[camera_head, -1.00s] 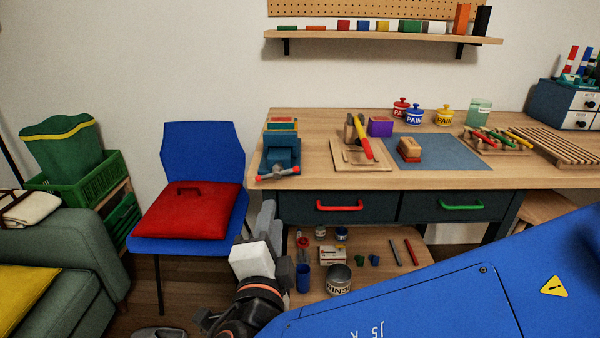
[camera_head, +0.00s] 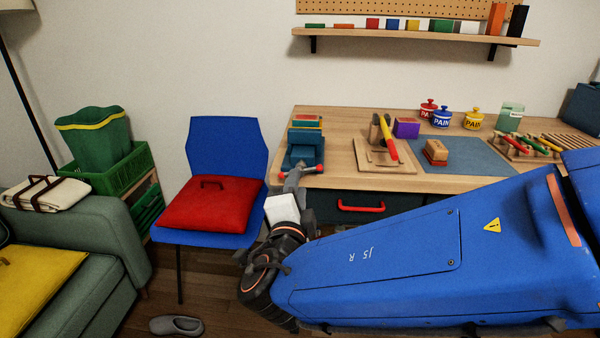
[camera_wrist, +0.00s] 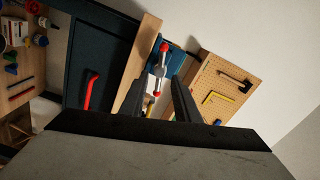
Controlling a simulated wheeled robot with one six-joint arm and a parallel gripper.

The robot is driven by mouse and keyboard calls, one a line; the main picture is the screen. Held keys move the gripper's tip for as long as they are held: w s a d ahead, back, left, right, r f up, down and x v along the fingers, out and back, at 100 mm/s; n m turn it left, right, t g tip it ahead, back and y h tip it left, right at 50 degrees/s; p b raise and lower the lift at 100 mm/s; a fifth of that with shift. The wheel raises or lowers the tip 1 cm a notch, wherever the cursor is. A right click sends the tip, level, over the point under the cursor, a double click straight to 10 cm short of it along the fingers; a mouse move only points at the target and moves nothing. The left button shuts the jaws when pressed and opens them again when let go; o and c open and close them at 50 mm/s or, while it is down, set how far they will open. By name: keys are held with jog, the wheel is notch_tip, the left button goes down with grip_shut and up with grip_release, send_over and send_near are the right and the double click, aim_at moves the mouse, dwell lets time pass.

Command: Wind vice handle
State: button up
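The teal vice (camera_head: 305,152) stands at the left end of the workbench. Its handle is a metal bar with red end knobs, one of them the right knob (camera_head: 320,169). My gripper (camera_head: 293,178) is in front of the vice, close to the handle, and partly covers it in the head view. In the wrist view, my gripper (camera_wrist: 160,80) is open, with its two dark fingers apart. The handle (camera_wrist: 160,70) shows in the gap between them, with a red knob at each end. I cannot tell whether the fingers touch it.
The workbench (camera_head: 340,182) edge and a drawer with a red pull (camera_head: 361,208) lie beside my gripper. A blue chair (camera_head: 228,146) with a red cushion (camera_head: 207,205) stands to the left. A grey slipper (camera_head: 176,326) lies on the floor.

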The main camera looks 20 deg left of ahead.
jog(key=x, duration=0.6)
jog(key=shift+w, duration=0.35)
grip_shut()
